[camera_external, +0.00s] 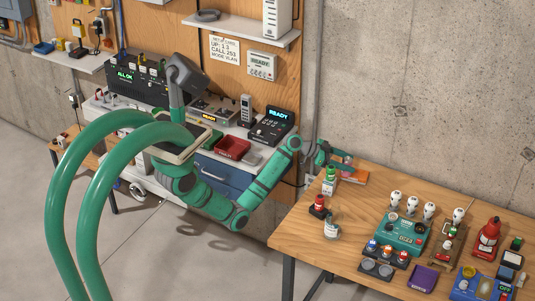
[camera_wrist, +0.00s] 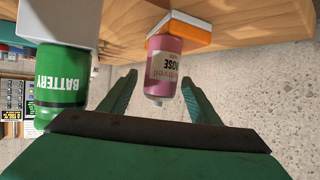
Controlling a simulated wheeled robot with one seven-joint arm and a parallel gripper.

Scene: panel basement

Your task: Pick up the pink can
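The pink can (camera_wrist: 166,66) shows in the wrist view with a pale label and a small narrow end toward my gripper. Its other end meets an orange and white block (camera_wrist: 186,31). My gripper (camera_wrist: 159,80) is open, one finger on each side of the can in the picture. Gaps show between the fingers and the can, and I cannot tell how deep it sits between them. In the external view my gripper (camera_external: 328,157) is over the back left edge of the wooden table (camera_external: 291,229).
A green battery (camera_wrist: 60,88) stands close beside the left finger in the wrist view. On the table, a red-topped item (camera_external: 318,206), a clear bottle (camera_external: 332,228) and a teal box (camera_external: 402,235) are nearby. A blue drawer unit (camera_external: 222,176) stands behind my arm.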

